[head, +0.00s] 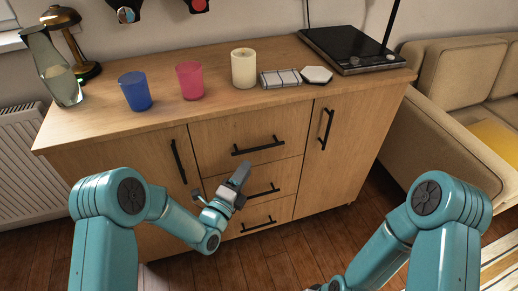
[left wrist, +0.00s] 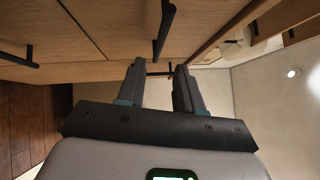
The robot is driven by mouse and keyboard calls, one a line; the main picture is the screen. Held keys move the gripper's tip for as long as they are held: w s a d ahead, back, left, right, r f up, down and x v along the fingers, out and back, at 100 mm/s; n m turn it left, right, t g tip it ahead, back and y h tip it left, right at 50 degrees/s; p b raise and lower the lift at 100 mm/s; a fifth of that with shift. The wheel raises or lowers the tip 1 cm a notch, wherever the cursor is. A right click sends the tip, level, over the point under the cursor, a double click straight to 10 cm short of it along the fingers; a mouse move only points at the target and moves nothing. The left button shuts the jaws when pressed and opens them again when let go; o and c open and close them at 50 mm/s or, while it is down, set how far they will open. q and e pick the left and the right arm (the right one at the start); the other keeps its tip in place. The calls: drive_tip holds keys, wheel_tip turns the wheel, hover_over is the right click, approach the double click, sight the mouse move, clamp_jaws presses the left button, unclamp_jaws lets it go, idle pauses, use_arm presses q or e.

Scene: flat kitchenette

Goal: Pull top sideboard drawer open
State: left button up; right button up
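The wooden sideboard (head: 120,158) has a middle column of drawers, and the top drawer (head: 223,134) is closed flush with the front. Its black bar handle (head: 258,147) is horizontal; it also appears as the handle (left wrist: 163,30) near the top of the left wrist view. My left gripper (head: 241,172) is in front of the drawers, a little below and left of that handle. In the left wrist view its two fingers (left wrist: 160,85) are apart with nothing between them. My right forearm shows at lower right; its gripper is outside the frame.
A blue cup (head: 135,91), a pink cup (head: 190,81), a candle (head: 244,69) and a glass vase (head: 52,70) stand on the top. The middle drawer handle (head: 263,190) is close beside my left gripper. A sofa (head: 436,128) stands right of the sideboard.

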sight(259, 149)
use_arm(q)
drive_tip(key=x, duration=0.9)
drive_tip(key=shift+w+d, duration=0.1)
drive_tip(key=shift+w, duration=0.25)
clamp_jaws()
